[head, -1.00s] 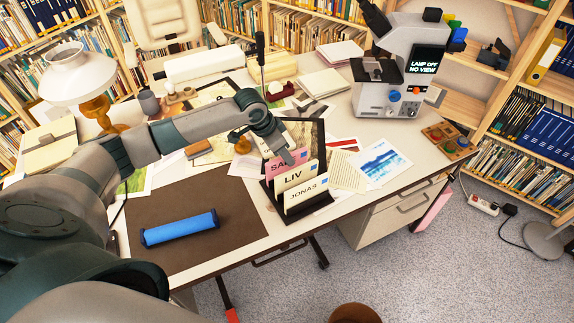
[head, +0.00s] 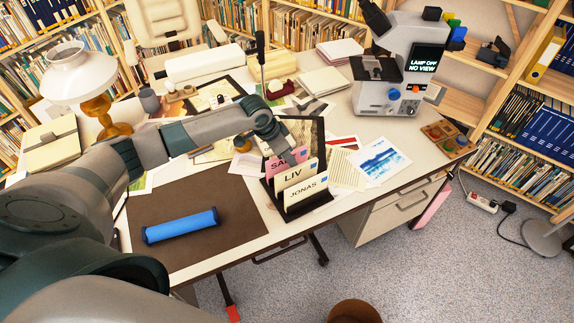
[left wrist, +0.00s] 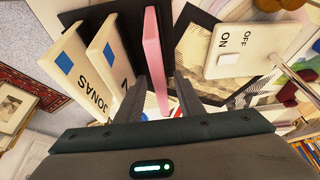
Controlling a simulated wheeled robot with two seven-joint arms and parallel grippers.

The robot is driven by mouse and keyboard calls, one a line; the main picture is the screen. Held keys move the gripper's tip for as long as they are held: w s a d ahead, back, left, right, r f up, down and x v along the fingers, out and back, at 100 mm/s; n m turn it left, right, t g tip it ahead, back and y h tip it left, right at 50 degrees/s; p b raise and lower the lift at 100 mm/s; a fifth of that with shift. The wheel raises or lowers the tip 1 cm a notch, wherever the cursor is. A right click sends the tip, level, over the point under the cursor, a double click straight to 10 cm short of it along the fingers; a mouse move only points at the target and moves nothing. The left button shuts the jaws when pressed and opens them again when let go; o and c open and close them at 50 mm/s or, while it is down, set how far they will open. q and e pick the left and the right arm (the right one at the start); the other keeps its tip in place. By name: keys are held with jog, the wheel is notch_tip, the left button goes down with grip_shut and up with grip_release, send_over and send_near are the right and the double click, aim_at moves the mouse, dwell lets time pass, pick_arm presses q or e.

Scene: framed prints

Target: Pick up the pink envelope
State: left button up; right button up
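The pink envelope (head: 281,166), lettered "SA…", stands upright at the back of a dark desk rack (head: 292,213). White envelopes marked "LIV" (head: 296,175) and "JONAS" (head: 305,191) stand in front of it. My left gripper (head: 289,159) is at the pink envelope's upper edge. In the left wrist view, the pink envelope (left wrist: 154,55) runs between the two dark fingers of my left gripper (left wrist: 160,78). The fingers are apart, with a gap on the right side of the envelope. My fingers hide part of its lettering. My right gripper is out of view.
A blue roll (head: 180,226) lies on the brown desk mat (head: 235,235). A microscope (head: 392,75) stands at the back right.

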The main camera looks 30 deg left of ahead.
pick_arm(q)
jog(key=shift+f, duration=0.2)
dwell(0.5)
grip_shut()
